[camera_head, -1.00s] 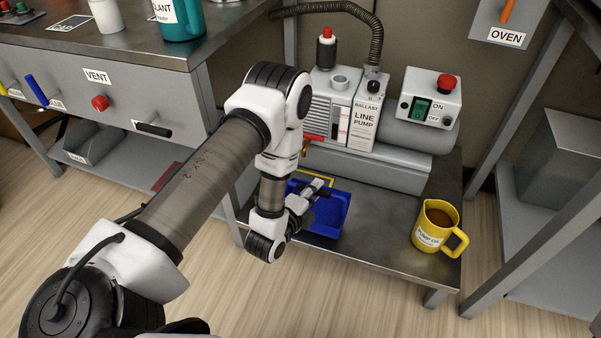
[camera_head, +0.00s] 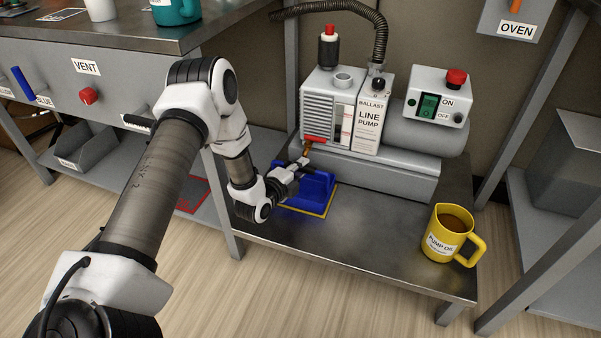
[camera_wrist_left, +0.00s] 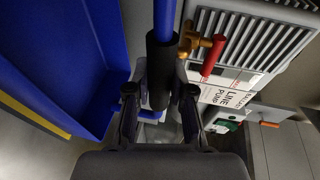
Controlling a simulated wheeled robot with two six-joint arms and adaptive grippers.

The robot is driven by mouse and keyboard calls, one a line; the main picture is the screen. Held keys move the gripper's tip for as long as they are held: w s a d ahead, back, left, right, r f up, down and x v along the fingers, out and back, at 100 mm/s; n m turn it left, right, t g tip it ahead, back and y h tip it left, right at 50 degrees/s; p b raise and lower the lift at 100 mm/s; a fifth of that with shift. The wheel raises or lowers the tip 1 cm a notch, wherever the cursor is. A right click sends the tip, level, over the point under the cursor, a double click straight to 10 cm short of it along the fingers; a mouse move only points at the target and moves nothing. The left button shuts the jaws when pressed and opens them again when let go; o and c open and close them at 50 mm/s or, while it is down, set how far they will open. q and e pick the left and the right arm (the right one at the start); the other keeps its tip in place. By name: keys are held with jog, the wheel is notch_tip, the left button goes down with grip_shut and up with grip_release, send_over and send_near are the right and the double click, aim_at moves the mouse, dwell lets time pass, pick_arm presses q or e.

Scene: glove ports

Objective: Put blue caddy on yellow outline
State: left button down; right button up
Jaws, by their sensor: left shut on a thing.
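The blue caddy (camera_head: 318,188) is at the left of the low metal table, in front of the pump. The yellow outline (camera_head: 322,215) shows along the caddy's front and right edges; the rest is hidden. In the left wrist view the caddy (camera_wrist_left: 62,62) fills the left side, with a stretch of the yellow outline (camera_wrist_left: 32,114) beyond its edge. My left gripper (camera_head: 301,168) is shut on the caddy's handle, at the dark grip (camera_wrist_left: 161,70). I cannot tell whether the caddy touches the table. My right gripper is not in view.
The line pump (camera_head: 345,112) stands close behind the caddy, with a red-handled valve (camera_wrist_left: 211,54) near the handle. A yellow pump oil jug (camera_head: 448,235) stands at the table's right. The table between caddy and jug is clear. A vent bench (camera_head: 120,85) stands at left.

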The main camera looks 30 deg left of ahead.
pick_arm(q)
jog(key=c, duration=1)
grip_release()
